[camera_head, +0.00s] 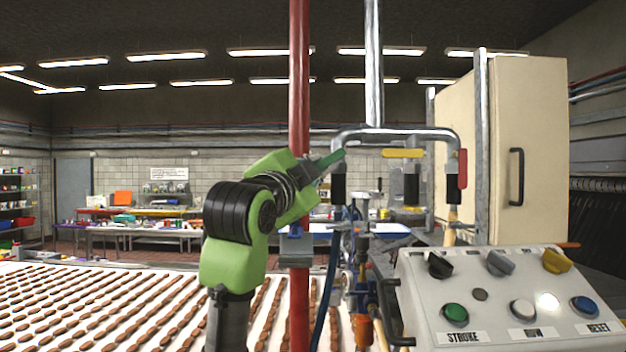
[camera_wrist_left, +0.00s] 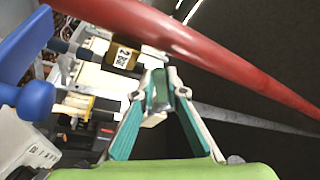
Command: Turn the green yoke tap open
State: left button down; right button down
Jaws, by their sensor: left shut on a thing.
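The green tap handle (camera_wrist_left: 160,88) shows between my left fingertips in the left wrist view. In the head view my left gripper (camera_head: 330,160) is at the left branch of the grey pipe yoke (camera_head: 385,133), above a black valve body (camera_head: 338,187). My left gripper (camera_wrist_left: 161,98) is shut on the green handle, with its teal fingers meeting around it. In the head view the fingers largely hide the handle, so its exact angle is hard to tell. My right gripper is not in view.
A yellow tap handle (camera_head: 402,153) and a red one (camera_head: 462,168) sit on the other branches. A red vertical pipe (camera_head: 299,90) stands close beside my left gripper. A control panel (camera_head: 500,285) is at lower right, and a conveyor (camera_head: 22,340) with rows of biscuits at lower left.

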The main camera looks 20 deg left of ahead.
aim_at(337, 177)
pick_arm(q)
jog(key=f+n+y+b, duration=0.1)
jog(key=n, duration=0.1)
jog(key=d+n+t+b, duration=0.1)
jog(key=n, duration=0.1)
jog(key=d+f+n+y+b, duration=0.1)
jog(key=n, duration=0.2)
jog(key=shift+w+f+y+b, duration=0.3)
jog(key=shift+w+f+b, duration=0.05)
jog(key=n+y, duration=0.1)
jog(key=n, duration=0.1)
jog(key=d+n+y+b, duration=0.1)
jog(key=n, duration=0.1)
jog(key=shift+w+d+f, duration=0.1)
jog(key=shift+w+f, duration=0.1)
jog(key=shift+d+n+t+y, duration=0.3)
jog(key=shift+n+y, duration=0.2)
jog(key=shift+n, duration=0.7)
jog(key=shift+w, duration=0.1)
jog(key=c, duration=2)
grip_release()
jog(key=shift+c, duration=0.2)
jog(key=shift+r, duration=0.15)
